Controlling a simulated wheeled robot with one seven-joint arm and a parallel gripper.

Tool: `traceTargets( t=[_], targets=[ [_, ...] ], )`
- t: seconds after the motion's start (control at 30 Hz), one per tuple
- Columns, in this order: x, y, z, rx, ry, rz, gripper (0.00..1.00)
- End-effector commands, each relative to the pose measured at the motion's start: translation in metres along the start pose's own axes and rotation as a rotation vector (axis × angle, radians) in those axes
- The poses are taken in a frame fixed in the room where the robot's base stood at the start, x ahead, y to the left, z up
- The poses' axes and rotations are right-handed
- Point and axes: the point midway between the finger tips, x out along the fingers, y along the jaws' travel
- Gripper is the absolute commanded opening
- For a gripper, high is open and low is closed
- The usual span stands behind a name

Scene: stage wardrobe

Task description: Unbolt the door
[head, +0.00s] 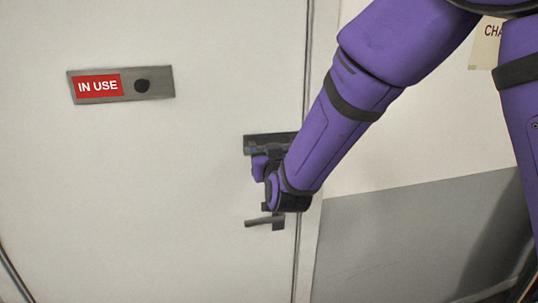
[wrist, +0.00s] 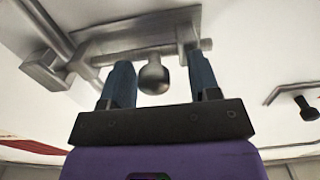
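The pale door (head: 150,210) shows in the head view, with a dark metal bolt (head: 258,141) mounted near its right edge. My gripper (wrist: 163,72) is at the bolt; in the head view my wrist partly hides it. In the wrist view, the bolt's round grey knob (wrist: 155,77) stands out from a bar on a metal plate (wrist: 135,32). My two blue fingers are apart, one on each side of the knob. A gap shows on the right side; I cannot tell whether the left finger touches it. The bolt's far end is partly hidden.
A lever handle (head: 263,221) sits just below my wrist. A plate with a red "IN USE" sign (head: 98,86) and a dark knob is at the door's upper left. The wall right of the door is pale above and grey (head: 420,240) below.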

Motion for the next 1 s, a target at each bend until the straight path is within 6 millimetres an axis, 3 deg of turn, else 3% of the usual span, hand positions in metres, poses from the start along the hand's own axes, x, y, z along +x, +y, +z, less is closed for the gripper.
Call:
traceTargets(
  t=[0.27,0.73,1.0],
  targets=[
    [-0.005,0.001,0.0,0.001,0.0,0.001,0.56],
    [-0.083,0.0,0.0,0.0,0.0,-0.001,0.56],
    [-0.107,0.0,0.0,0.0,0.0,-0.001,0.56]
  ],
)
